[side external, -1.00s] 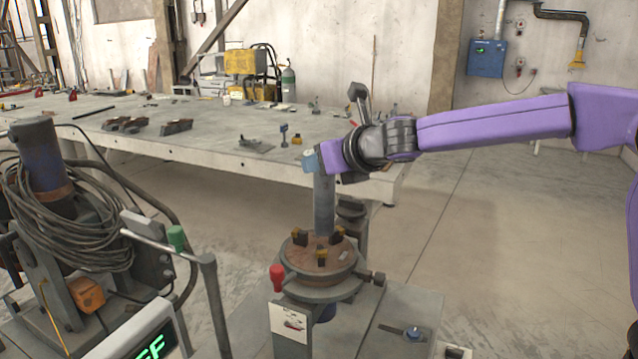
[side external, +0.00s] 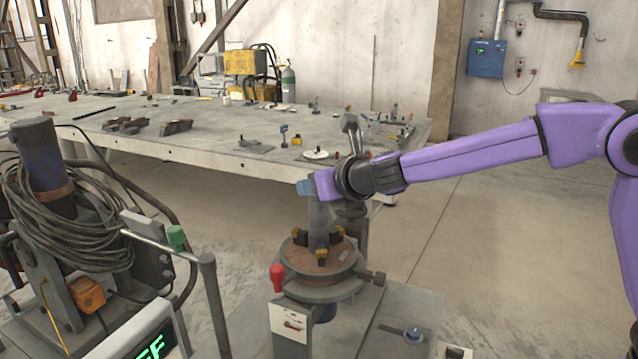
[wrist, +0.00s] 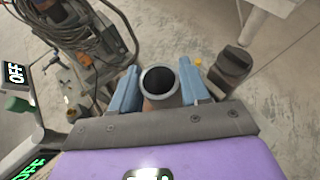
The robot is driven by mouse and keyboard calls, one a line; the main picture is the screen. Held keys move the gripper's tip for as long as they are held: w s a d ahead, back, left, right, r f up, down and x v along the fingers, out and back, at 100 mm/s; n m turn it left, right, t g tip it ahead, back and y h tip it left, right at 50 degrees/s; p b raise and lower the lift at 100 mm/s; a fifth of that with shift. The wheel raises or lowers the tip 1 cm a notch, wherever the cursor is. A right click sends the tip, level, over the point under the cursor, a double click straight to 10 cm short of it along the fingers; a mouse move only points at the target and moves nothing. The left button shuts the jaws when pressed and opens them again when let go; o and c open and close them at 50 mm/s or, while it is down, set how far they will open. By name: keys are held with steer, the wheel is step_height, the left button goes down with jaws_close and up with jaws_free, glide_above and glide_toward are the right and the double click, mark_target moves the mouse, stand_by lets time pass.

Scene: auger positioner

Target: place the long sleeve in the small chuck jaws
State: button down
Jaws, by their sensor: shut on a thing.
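The long sleeve (side external: 319,224) is a grey upright tube. In the wrist view its open round top (wrist: 160,101) shows between the two blue fingertips. My gripper (side external: 307,189) is shut on the upper end of the sleeve; it also shows in the wrist view (wrist: 158,88). The small chuck (side external: 298,263) is a round brown plate with dark, yellow-marked jaws (side external: 321,255). The sleeve's lower end is down among the jaws, partly hidden behind the front jaw. I cannot tell whether it touches the plate.
A red knob (side external: 277,278) stands at the chuck's left. A control box with a green display (side external: 150,347) and a coiled cable (side external: 70,215) are at left. A long grey workbench (side external: 220,150) with small tools is behind. Open floor (side external: 490,240) lies to the right.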

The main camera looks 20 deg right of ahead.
steer(key=c, duration=0.5)
jaws_free()
steer(key=shift+c, duration=0.2)
steer(key=shift+r, duration=0.2)
steer(key=v, duration=1.2)
steer(key=s+d+f+m+g, duration=0.4)
steer(key=s+d+f+m, duration=0.2)
steer(key=s+d+m, duration=0.2)
steer(key=s+d+f+m+g+h, duration=0.1)
steer(key=s+d+f+m+g, duration=0.3)
steer(key=s, duration=0.9)
steer(key=s+d+f+m+g+h, duration=0.1)
steer(key=s+d+f+m+g, duration=0.3)
steer(key=s+d+f+m, duration=0.5)
steer(key=s+d+m, duration=0.2)
steer(key=m, duration=0.2)
steer(key=shift+s+d+m, duration=0.25)
steer(key=shift+d+m, duration=0.05)
steer(key=shift+d, duration=0.1)
